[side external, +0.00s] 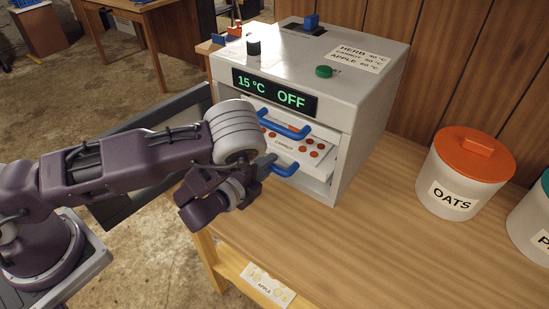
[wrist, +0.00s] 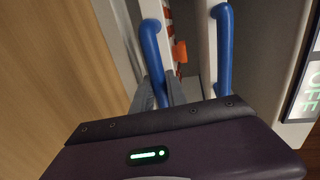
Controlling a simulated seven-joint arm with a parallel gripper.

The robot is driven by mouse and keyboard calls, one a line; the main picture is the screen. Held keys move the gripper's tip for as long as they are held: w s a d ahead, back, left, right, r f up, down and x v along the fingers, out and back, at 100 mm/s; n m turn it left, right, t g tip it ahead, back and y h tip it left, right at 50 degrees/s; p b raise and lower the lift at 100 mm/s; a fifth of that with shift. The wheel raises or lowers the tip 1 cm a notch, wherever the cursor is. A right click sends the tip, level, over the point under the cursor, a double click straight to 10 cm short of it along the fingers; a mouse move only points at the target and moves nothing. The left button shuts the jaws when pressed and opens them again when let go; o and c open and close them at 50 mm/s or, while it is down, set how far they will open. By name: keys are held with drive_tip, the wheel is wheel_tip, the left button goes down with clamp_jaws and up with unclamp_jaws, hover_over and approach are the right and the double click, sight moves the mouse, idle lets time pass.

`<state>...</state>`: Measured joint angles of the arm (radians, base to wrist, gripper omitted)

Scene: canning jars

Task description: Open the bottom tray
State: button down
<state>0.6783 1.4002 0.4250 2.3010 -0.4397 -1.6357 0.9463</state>
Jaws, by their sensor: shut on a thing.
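The white dehydrator (side external: 345,125) stands on the wooden table with its front facing left. Two trays with blue handles show in it, an upper handle (side external: 285,129) and a lower handle (side external: 283,169). The tray labelled CARROT (side external: 300,150), with round orange-red slices, sticks out a little at the lower handle. My gripper (side external: 264,166) is at the lower handle and shut on it. In the wrist view its fingers (wrist: 160,92) meet the left, lower handle (wrist: 152,50); the upper handle (wrist: 223,50) is apart to the right. The fingers' exact grip is partly hidden.
The dark door panel (side external: 130,140) extends left, behind my arm. The display (side external: 275,92) reads 15 °C OFF. An OATS jar (side external: 463,180) with an orange lid stands right, beside another jar (side external: 533,222). An APPLE-labelled item (side external: 267,285) sits on the lower shelf. The table front is clear.

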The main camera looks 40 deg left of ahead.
drive_tip(key=v, duration=0.2)
drive_tip(key=f+v, duration=0.1)
drive_tip(key=v, duration=0.2)
drive_tip(key=shift+s, duration=0.45)
drive_tip(key=c, duration=1.3)
unclamp_jaws()
